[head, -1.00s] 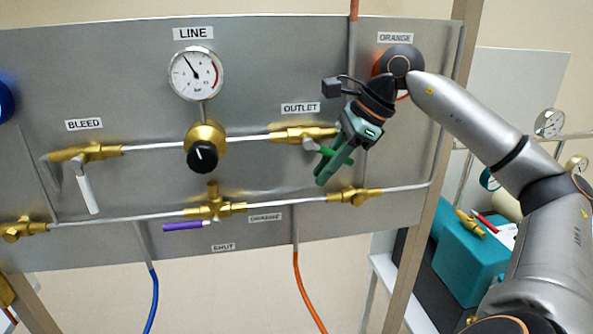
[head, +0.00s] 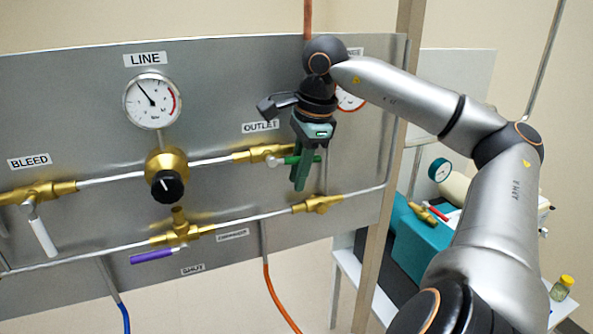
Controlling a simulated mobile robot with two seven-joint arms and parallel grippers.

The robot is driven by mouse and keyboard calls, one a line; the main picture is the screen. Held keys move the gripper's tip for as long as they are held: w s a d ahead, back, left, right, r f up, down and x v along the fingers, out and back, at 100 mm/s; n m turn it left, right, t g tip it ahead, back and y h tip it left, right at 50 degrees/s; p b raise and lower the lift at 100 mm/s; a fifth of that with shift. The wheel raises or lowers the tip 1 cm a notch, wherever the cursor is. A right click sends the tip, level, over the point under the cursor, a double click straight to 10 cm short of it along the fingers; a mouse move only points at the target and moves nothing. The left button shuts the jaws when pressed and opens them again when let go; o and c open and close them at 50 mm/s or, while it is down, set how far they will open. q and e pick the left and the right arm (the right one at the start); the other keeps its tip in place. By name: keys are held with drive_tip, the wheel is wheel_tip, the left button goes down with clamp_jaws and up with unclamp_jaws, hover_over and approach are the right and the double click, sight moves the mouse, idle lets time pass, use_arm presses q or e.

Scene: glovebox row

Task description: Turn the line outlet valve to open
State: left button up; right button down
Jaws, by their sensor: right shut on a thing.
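The line outlet valve (head: 256,154) is a brass body under the OUTLET label (head: 260,127) on the grey panel. Its green lever handle (head: 315,159) points right, roughly along the pipe. My right gripper (head: 300,185) hangs down over the handle from above and is shut on it. The fingers hide the handle's middle; its tip shows on the right and its pivot end on the left. My left gripper is not in view.
The LINE gauge (head: 152,101) and black regulator knob (head: 167,186) sit left of the valve. A wooden post (head: 386,220) stands right of the panel.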

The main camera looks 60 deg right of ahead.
drive_tip(key=c, duration=0.8)
unclamp_jaws()
drive_tip(key=shift+s, duration=0.1)
drive_tip(key=shift+c, duration=0.2)
drive_tip(key=shift+r, duration=0.1)
